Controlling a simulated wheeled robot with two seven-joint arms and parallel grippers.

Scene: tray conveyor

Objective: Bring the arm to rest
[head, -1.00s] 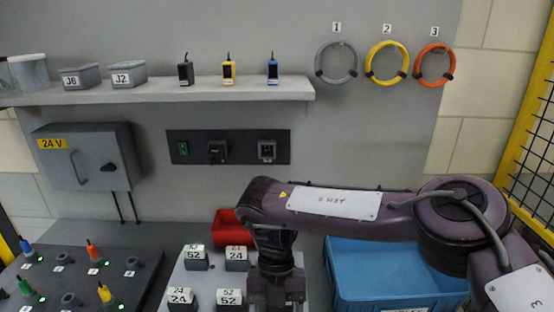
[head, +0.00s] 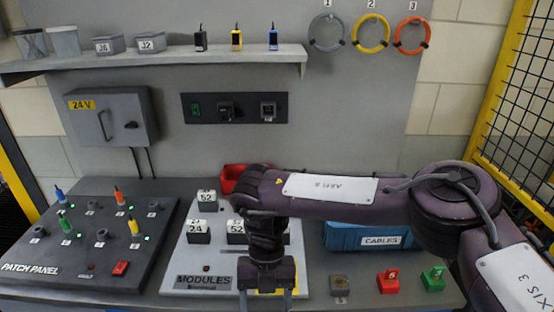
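My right arm comes in from the right and reaches across the bench. My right gripper (head: 267,297) points down over the front right part of the modules board (head: 205,266). Its two fingers are spread apart, with no object visible between them; the fingertips are at or near the bottom of the picture. Grey numbered module blocks stand on the board: a 24 block (head: 199,232), a 52 block (head: 206,203) and another 52 block (head: 236,231) beside my wrist. My wrist and forearm hide the right part of the board. My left gripper is not in view.
The patch panel (head: 75,279) with coloured plugs lies left. A red bin (head: 232,176) and the blue cables bin (head: 340,238) are partly behind my arm. Red (head: 388,283) and green (head: 433,280) blocks sit front right. A shelf (head: 150,62) and 24 V box (head: 112,118) are behind.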

